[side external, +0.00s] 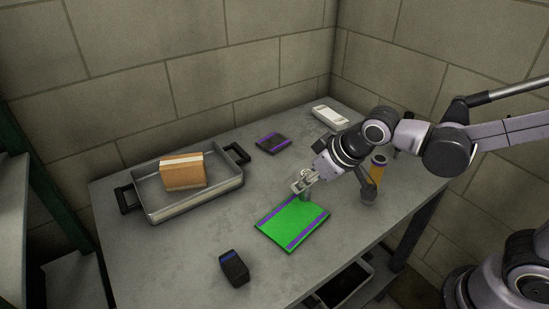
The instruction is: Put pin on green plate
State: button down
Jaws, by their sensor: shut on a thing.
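The green plate (290,224) lies flat on the grey table, with purple strips along two opposite edges. My gripper (304,187) is at the plate's far corner, pointing down and to the left. It is shut on a small grey piece, the pin (307,197), which shows only partly below the fingers. At this size I cannot tell whether the pin touches the plate or hangs just above it.
A metal tray (206,207) with black handles holds a brown box (183,171). A dark block (234,268) stands near the front. A dark purple-striped plate (272,143), a white item (330,117) and an orange container (377,170) stand behind or right.

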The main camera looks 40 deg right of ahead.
jog(key=a, duration=0.1)
jog(key=f, duration=0.1)
jog(key=a, duration=0.1)
jog(key=shift+w+a+f, duration=0.25)
jog(key=shift+a+f, duration=0.1)
jog(key=shift+f, duration=2)
jog(key=shift+f, duration=0.15)
jog(key=c, duration=1.1)
grip_release()
jog(key=shift+v, duration=6.15)
jog(key=shift+d, duration=0.1)
jog(key=shift+w, duration=0.15)
